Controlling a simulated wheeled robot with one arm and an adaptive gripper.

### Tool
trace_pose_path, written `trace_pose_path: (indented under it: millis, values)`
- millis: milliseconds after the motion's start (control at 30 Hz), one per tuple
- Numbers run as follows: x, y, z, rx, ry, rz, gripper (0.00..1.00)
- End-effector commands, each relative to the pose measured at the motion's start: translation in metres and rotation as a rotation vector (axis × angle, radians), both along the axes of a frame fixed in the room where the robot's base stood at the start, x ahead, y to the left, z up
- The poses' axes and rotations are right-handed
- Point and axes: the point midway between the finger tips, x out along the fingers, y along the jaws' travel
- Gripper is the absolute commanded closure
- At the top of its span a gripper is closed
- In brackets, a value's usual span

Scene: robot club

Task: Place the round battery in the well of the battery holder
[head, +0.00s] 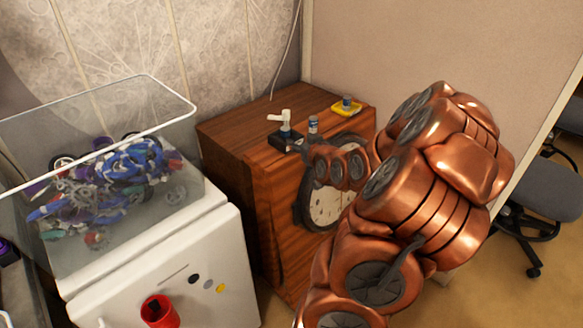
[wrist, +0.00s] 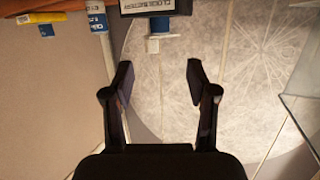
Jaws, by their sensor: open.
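A small blue-and-grey cylinder (head: 313,124) stands on the wooden cabinet, beside a black box (head: 284,141) carrying a white lever-like part (head: 285,121). A similar blue cylinder (head: 347,101) stands on a yellow tray (head: 350,109) farther right. I cannot tell for sure which is the round battery or the holder; no well is clearly visible. In the wrist view, the labelled black box (wrist: 126,8) is cut off at the top, with the blue-banded cylinder (wrist: 97,20) left of it. My gripper (wrist: 160,78) is open and empty, apart from these things. In the head view, my arm partly hides it.
The wooden cabinet top (head: 240,127) is otherwise mostly clear. A wall stands behind. An office chair (head: 545,195) is at the right.

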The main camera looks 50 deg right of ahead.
Motion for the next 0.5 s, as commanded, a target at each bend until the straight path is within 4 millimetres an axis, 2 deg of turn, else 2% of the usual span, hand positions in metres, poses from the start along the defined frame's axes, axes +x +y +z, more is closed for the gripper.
trace_pose_path:
  millis: [167, 267, 367, 500]
  values:
    - [0.001, 0.004, 0.0, 0.002, 0.01, 0.007, 0.42]
    - [0.008, 0.021, -0.004, 0.015, 0.06, 0.038, 0.42]
    - [0.015, 0.053, -0.014, 0.041, 0.165, 0.094, 0.42]
    - [0.014, 0.11, -0.027, 0.081, 0.353, 0.173, 0.42]
